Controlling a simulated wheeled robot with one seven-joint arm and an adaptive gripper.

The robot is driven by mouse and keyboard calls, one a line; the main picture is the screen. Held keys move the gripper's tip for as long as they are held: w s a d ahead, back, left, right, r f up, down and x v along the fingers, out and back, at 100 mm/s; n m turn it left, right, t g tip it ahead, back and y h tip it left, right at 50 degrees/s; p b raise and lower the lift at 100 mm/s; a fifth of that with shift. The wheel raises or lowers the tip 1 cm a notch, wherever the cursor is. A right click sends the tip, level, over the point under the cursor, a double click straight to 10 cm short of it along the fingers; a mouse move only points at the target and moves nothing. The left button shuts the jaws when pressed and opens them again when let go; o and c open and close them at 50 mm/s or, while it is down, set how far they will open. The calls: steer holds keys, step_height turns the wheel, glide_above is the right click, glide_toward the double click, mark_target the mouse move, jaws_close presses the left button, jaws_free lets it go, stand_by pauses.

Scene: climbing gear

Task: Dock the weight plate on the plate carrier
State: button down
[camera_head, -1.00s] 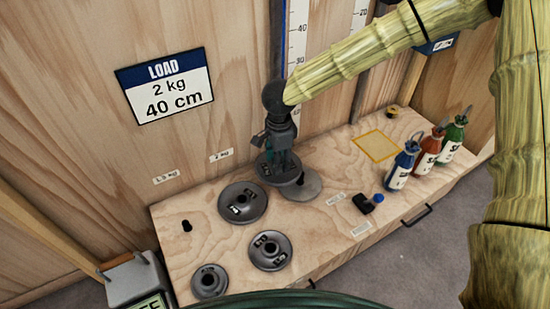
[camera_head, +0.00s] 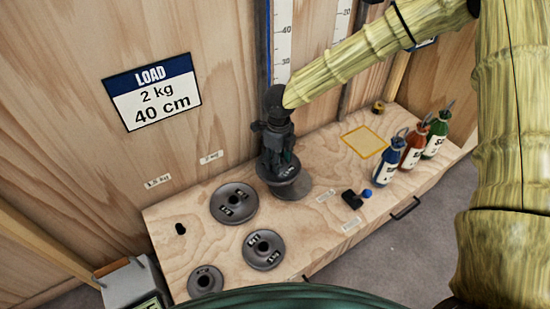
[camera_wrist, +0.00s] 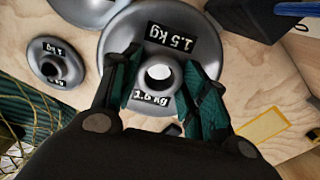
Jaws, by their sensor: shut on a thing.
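My gripper (camera_head: 279,160) is shut on a grey round weight plate (camera_head: 268,173), held level just below the fingers in the head view. In the wrist view the fingers (camera_wrist: 162,85) straddle the central hole of this plate (camera_wrist: 118,42); its upper label reads 1.5 kg. I cannot tell whether the two touch. Any post of the carrier is hidden; a pale spot shows through the plate's hole.
Other weight plates lie on the bench: a large one (camera_head: 233,203), a middle one (camera_head: 263,250) and a small one (camera_head: 205,281). Bottles (camera_head: 390,160) and a small black object (camera_head: 351,198) are to the right. A yellow-outlined square (camera_head: 363,141) is clear. The load sign (camera_head: 152,92) reads 2 kg, 40 cm.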

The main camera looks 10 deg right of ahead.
steer(key=m, duration=0.2)
steer(key=d+m, duration=0.1)
steer(key=m, duration=0.1)
steer(key=d+m+p, duration=0.1)
steer(key=m, duration=0.2)
steer(key=shift+w+d+f, duration=0.1)
steer(key=shift+w+f, duration=0.15)
steer(key=shift+f, duration=0.15)
steer(key=m, duration=0.2)
steer(key=d+m, duration=0.1)
steer(key=m, duration=0.1)
steer(key=shift+w+d+f+p, duration=0.1)
steer(key=shift+d+f+p, duration=0.05)
steer(key=shift+f+p, duration=0.2)
steer(key=shift+d+f+m, duration=0.15)
steer(key=shift+d+m, duration=0.1)
steer(key=shift+m, duration=0.6)
steer(key=shift+d+f+m, duration=0.15)
steer(key=shift+d+m, duration=0.1)
steer(key=shift+m, duration=0.6)
steer(key=shift+f, duration=0.15)
steer(key=shift+f+b, duration=2.7)
steer(key=shift+f, duration=0.05)
steer(key=shift+p, duration=1.15)
steer(key=shift+f, duration=0.6)
steer(key=c, duration=1.1)
jaws_free()
steer(key=shift+o, duration=0.2)
